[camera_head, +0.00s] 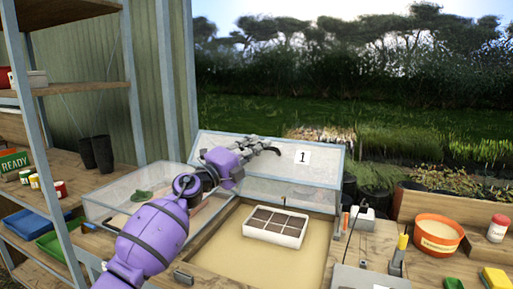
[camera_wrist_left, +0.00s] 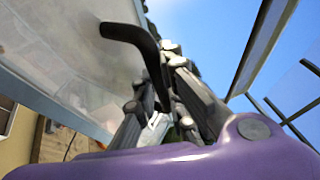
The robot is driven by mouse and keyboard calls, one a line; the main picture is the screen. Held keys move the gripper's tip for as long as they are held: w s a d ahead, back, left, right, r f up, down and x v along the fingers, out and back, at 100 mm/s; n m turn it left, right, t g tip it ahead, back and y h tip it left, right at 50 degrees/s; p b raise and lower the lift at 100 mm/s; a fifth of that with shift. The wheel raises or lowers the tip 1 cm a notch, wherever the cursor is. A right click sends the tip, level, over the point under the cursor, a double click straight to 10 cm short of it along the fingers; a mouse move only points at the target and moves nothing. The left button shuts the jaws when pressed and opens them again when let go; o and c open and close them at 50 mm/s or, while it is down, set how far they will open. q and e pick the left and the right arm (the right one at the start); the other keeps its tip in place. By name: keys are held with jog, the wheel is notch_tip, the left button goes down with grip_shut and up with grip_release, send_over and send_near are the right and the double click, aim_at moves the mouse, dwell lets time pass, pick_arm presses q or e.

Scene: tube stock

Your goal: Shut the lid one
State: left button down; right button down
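Lid one (camera_head: 322,172) is a clear framed pane with a white "1" label (camera_head: 303,157). It stands raised and tilted at the back of a sand-floored frame (camera_head: 225,262). My right gripper is not in view.
A white seed tray (camera_head: 275,226) sits inside the frame. A second clear-covered frame (camera_head: 120,200) is to the left. Shelves stand at the far left.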

pick_arm(q)
jog(key=shift+f, duration=0.1)
